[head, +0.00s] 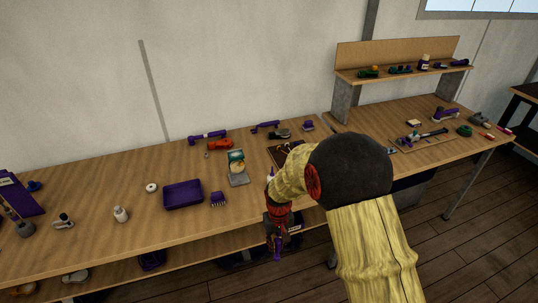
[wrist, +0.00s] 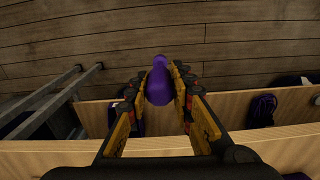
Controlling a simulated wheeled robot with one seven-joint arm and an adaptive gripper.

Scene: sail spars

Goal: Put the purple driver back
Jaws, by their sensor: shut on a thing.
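The purple driver (wrist: 160,84) is held between the two fingers of my gripper (wrist: 160,72) in the wrist view. In the wrist view the driver is over the floor and lower shelf, in front of the bench edge (wrist: 60,158).
A purple tray (head: 183,194), a purple brush (head: 218,200), a grey stand (head: 238,180) and a white bottle (head: 121,214) stand left of my gripper. A dark board (head: 285,153) lies behind my arm. A raised shelf (head: 400,75) holds several items. A lower shelf (head: 180,250) runs under the bench.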

